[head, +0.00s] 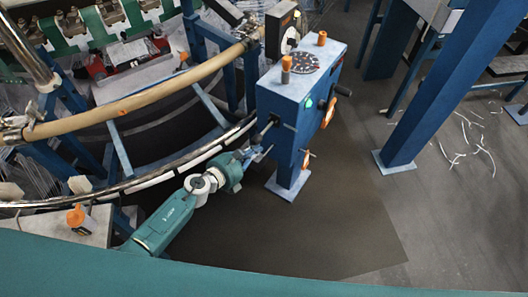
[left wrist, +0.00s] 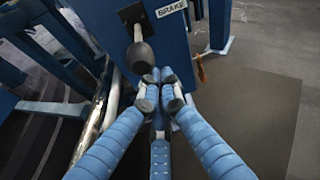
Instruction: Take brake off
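The brake lever shows in the left wrist view as a metal rod ending in a black ball knob (left wrist: 140,57). It sticks out of the blue control box below a white plate reading "BRAKE" (left wrist: 170,8). In the head view the lever (head: 267,131) is on the left side of the control box (head: 283,98). My left gripper (head: 262,153) is close to that side, below the lever. Its blue fingers (left wrist: 158,90) are drawn together at the tips, just below the knob, with nothing visible between them. Contact with the knob cannot be told. My right gripper is out of view.
The curved metal loom rail (head: 190,161) runs left of the control box, close to my left arm. An orange-topped fitting (head: 76,217) is at lower left. A blue post (head: 428,85) stands at right. Bare floor (head: 330,225) lies in front of the box.

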